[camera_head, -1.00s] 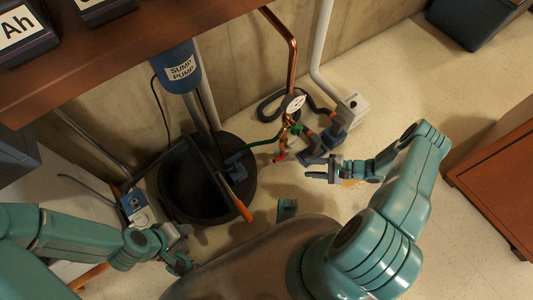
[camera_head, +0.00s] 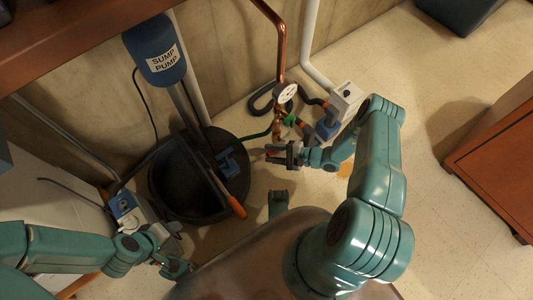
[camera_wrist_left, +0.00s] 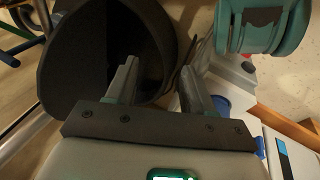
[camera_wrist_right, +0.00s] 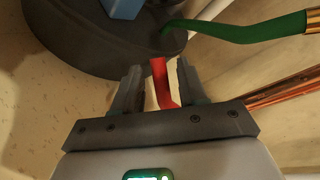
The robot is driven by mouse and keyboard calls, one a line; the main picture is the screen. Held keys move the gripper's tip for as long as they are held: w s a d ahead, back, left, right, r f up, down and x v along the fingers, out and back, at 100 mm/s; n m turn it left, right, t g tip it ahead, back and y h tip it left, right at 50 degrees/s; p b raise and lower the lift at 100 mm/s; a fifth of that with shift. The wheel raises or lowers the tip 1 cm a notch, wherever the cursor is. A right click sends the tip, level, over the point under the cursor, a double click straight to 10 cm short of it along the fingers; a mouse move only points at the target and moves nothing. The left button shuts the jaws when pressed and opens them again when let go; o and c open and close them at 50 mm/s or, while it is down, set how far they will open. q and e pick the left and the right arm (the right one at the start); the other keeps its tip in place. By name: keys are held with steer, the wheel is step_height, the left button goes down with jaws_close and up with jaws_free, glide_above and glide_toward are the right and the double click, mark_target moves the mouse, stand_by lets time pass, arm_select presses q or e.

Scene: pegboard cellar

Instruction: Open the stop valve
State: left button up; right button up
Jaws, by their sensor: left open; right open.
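A red lever (camera_wrist_right: 160,82) stands between the two open fingers of my right gripper (camera_wrist_right: 158,85) in the right wrist view; I cannot tell whether they touch it. In the head view my right gripper (camera_head: 278,154) is at the copper pipework and largely covers the lever. The copper pipe (camera_head: 281,50) comes down the wall to a round white gauge (camera_head: 286,93), with a green handle (camera_head: 290,120) below it. My left gripper (camera_head: 178,268) is open and empty at lower left, and its fingers (camera_wrist_left: 155,80) show apart in the left wrist view.
A black sump tub (camera_head: 166,205) with an orange-handled tool (camera_head: 236,205) stands left of the pipework. A blue sump pump sign cylinder (camera_head: 155,52) is above it. A green hose (camera_wrist_right: 240,32) runs beside the lever. A grey-white box (camera_head: 346,98) stands right.

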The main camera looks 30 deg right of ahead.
steer(key=x, duration=0.2)
steer(key=shift+w+a, duration=0.15)
steer(key=shift+w, duration=0.1)
jaws_close()
